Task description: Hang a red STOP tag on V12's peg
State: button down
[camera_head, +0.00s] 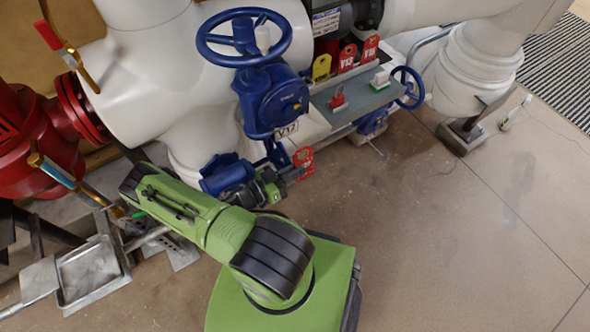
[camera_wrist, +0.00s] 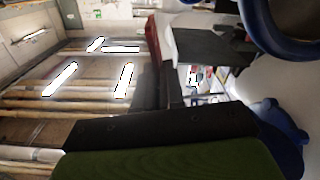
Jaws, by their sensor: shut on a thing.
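My gripper (camera_head: 288,174) is shut on a red tag (camera_head: 303,161) with white marks, held in front of the lower blue valve parts. The tag's lettering is too small to read with certainty. The V12 plate (camera_head: 287,129) sits just above the tag, under a blue valve gearbox (camera_head: 273,103) with a large blue handwheel (camera_head: 244,38). I cannot make out V12's peg. In the wrist view, a dark jaw (camera_wrist: 150,90) shows with a dark red edge (camera_wrist: 151,45) beyond it, perhaps the tag.
A grey shelf (camera_head: 362,101) right of the gearbox holds a red padlock-like item (camera_head: 338,98) and a white block (camera_head: 381,80). A yellow tag (camera_head: 321,68) and red tags (camera_head: 347,57) stand behind. A small blue handwheel (camera_head: 408,88) juts out right.

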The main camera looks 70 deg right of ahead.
jog(key=shift+w+d+b, duration=0.35)
jog(key=shift+w+d, duration=0.15)
jog(key=shift+w, duration=0.1)
jog(key=shift+w+d, duration=0.1)
dwell(0.4)
jog(key=shift+w+d+b, duration=0.55)
jog(key=shift+w+b, duration=0.05)
jog(key=shift+f, duration=0.15)
jog(key=shift+w+d+f+b, duration=0.2)
jog(key=shift+w+b, duration=0.05)
jog(key=shift+b, duration=0.25)
jog(key=shift+w+d+f+b, duration=0.15)
jog(key=shift+f+b, duration=0.1)
jog(key=shift+b, duration=0.1)
dwell(0.5)
